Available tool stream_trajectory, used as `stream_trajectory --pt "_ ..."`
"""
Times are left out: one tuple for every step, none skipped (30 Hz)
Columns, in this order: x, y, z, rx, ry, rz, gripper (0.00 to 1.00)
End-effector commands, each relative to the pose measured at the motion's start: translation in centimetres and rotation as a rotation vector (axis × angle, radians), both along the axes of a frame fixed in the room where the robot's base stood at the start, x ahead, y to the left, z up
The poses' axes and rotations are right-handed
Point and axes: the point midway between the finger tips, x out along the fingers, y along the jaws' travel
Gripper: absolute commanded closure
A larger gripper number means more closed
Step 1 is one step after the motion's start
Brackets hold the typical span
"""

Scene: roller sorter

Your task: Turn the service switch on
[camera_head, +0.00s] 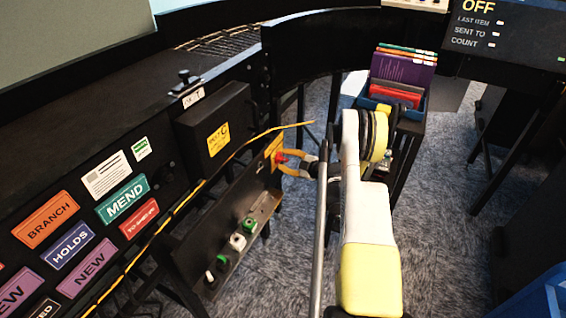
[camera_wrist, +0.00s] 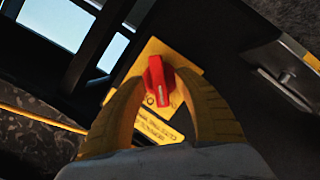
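The service switch is a red knob (camera_wrist: 160,82) on a yellow plate (camera_wrist: 178,52) in the wrist view, with a white mark near its lower end. Lettering on the plate is partly hidden by the fingers. In the head view the knob (camera_head: 281,158) shows on its yellow plate (camera_head: 273,150), at the right end of the sorter's side. My gripper (camera_wrist: 157,80) has its two yellow fingers at either side of the knob, their tips appearing to press against it. It shows in the head view too (camera_head: 284,163), reaching the plate from the right.
A display (camera_head: 480,28) at top right reads OFF. A dark box (camera_head: 215,125) with a yellow label sits left of the switch, above a shelf (camera_head: 205,262) with small green and white parts. A yellow cable (camera_head: 190,195) runs along the side. A book-filled crate (camera_head: 418,104) stands behind my arm.

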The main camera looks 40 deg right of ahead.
Motion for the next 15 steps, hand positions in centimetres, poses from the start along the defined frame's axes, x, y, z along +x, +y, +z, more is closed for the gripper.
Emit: stream_trajectory --pt "0.45 0.11 -0.24 0.000 0.000 0.001 0.62" --pt "0.64 0.12 -0.27 0.000 0.000 0.000 0.62" --pt "0.83 0.13 -0.28 0.000 0.000 0.000 0.62" --pt "0.92 0.14 -0.29 0.000 0.000 0.000 0.62" --pt "0.98 0.13 -0.27 0.000 0.000 0.000 0.62" --pt "1.03 0.12 -0.26 0.000 0.000 0.000 0.62" --pt "1.05 0.12 -0.25 0.000 0.000 0.000 0.62" --pt "1.05 0.12 -0.23 0.000 0.000 0.000 0.62" --pt "1.03 0.12 -0.21 0.000 0.000 0.000 0.62" --pt "1.03 0.12 -0.21 0.000 0.000 0.000 0.62" --pt "1.03 0.12 -0.20 0.000 0.000 0.000 0.62" --pt "1.03 0.13 -0.20 0.000 0.000 0.000 0.62" --pt "1.03 0.13 -0.20 0.000 0.000 0.000 0.69" --pt "1.02 0.13 -0.20 0.000 0.000 0.000 0.79" --pt "1.02 0.13 -0.20 0.000 0.000 0.000 0.91"
